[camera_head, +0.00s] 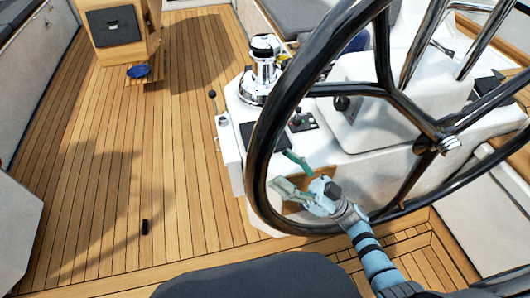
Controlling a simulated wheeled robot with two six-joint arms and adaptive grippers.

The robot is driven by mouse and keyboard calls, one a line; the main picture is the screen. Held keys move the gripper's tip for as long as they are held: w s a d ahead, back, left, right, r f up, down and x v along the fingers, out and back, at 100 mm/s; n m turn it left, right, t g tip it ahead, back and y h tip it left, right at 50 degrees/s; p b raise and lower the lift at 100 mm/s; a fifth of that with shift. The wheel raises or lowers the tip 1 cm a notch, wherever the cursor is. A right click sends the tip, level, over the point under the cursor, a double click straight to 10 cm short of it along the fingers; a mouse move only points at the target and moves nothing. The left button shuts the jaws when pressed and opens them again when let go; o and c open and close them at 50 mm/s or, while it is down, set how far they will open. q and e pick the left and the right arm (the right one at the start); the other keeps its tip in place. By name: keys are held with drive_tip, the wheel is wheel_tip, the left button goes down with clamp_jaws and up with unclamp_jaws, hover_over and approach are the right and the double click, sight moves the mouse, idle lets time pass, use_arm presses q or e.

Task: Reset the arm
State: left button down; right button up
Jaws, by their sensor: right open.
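My right gripper (279,170) is in the lower middle of the head view, at the end of my blue-grey arm that comes up from the bottom right. Its two pale teal fingers are spread apart, pointing up and left, with nothing visible between them. It appears within the lower left part of the large black steering wheel (262,135), in front of the white console (360,165). I cannot tell whether it touches the wheel. My left gripper is not in view.
A chrome winch (264,68) and a black-knobbed lever (213,104) are on the console's left side. A small black object (145,227) is on the wooden deck (110,160). A wooden cabinet (120,40) stands farther back, by a blue round item (139,71). The left deck is mostly clear.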

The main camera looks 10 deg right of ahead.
drive_tip(key=v, duration=0.3)
drive_tip(key=shift+s+d+f, duration=0.15)
drive_tip(key=shift+d+f, duration=0.05)
drive_tip(key=shift+d, duration=0.1)
